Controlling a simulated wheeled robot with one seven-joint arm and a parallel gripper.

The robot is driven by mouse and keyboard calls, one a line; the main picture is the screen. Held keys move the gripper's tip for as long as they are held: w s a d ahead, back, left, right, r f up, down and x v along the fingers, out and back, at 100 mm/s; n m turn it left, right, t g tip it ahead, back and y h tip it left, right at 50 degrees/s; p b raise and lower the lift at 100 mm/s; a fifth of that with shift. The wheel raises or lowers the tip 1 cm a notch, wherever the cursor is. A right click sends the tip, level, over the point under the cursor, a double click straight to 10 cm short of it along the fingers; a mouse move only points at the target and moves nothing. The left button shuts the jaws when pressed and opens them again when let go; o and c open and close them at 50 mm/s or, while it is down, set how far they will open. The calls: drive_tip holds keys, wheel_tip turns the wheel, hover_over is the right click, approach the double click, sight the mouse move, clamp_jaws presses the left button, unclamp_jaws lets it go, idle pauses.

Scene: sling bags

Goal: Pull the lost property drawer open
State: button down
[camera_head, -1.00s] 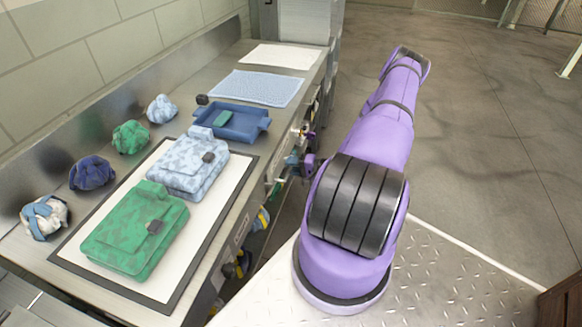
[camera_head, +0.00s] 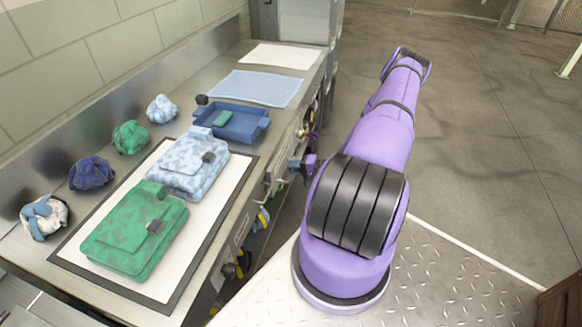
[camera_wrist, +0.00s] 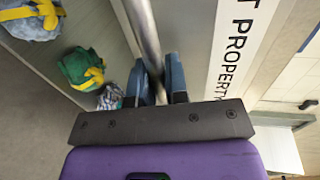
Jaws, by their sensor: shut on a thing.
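The lost property drawer (camera_wrist: 232,50) shows in the wrist view as a pale front with a white label, partly cut off, reading "T PROPERTY". Its handle is a round metal bar (camera_wrist: 144,32) running up from between my fingers. My gripper (camera_wrist: 158,78) has its two blue fingers on either side of this bar, shut on it. In the head view my gripper (camera_head: 296,165) is small at the bench's right front side, partly behind my purple arm. I cannot tell how far the drawer stands out from the bench.
On the bench (camera_head: 240,190) lie a green bag (camera_head: 125,240) and a pale blue bag (camera_head: 185,172) on a white mat, with a blue tray (camera_head: 245,125) behind. Several bundled bags line the wall. Bags hang below the bench front. Open floor (camera_head: 480,130) lies to the right.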

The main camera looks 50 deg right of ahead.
drive_tip(key=f+v, duration=0.2)
drive_tip(key=v, duration=0.9)
drive_tip(key=s+f+v, duration=0.1)
drive_tip(key=f+v, duration=0.1)
drive_tip(key=v, duration=1)
drive_tip(key=shift+d+f, duration=0.2)
drive_tip(key=shift+f, duration=0.2)
drive_tip(key=c, duration=1.1)
unclamp_jaws()
drive_tip(key=shift+c, duration=0.2)
drive_tip(key=v, duration=1.1)
drive_tip(key=shift+w, duration=0.1)
